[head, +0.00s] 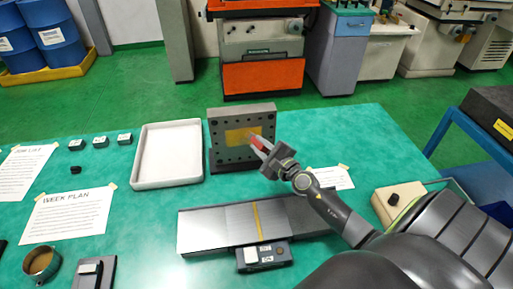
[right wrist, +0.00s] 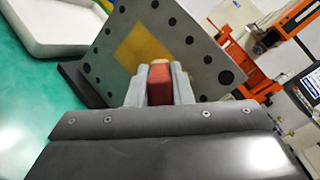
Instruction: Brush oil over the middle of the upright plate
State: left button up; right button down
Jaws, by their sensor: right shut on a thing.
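The upright plate (head: 240,138) is a grey slab with dark holes around its border and a yellow-amber patch in the middle. It stands on a dark base on the green table. My right gripper (head: 260,147) is in front of the plate's right half, shut on a red-handled brush (right wrist: 160,84). In the right wrist view the brush points at the plate (right wrist: 104,62), its pale tip overlapping the right edge of the yellow patch. I cannot tell whether the tip touches the surface. My left gripper is not in view.
A white tray (head: 137,156) lies left of the plate. A flat grey metal bed (head: 205,230) with a small switch box (head: 264,257) lies in front. A round cup (head: 42,262) stands front left. Paper sheets lie on the left of the table.

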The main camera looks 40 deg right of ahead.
jog(key=shift+s+a, duration=0.3)
jog(key=shift+s, duration=0.4)
jog(key=shift+s+a+p, duration=0.15)
jog(key=shift+s+a, duration=0.15)
jog(key=shift+s, duration=0.35)
jog(key=shift+s+a+p, duration=0.15)
jog(key=shift+s+a, duration=0.2)
jog(key=shift+s, duration=0.3)
jog(key=shift+s+a+p, duration=0.15)
jog(key=shift+s+a, duration=0.15)
jog(key=shift+s, duration=0.35)
jog(key=s, duration=0.1)
jog(key=s+a, duration=0.1)
jog(key=shift+s+a, duration=0.2)
jog(key=shift+s, duration=0.15)
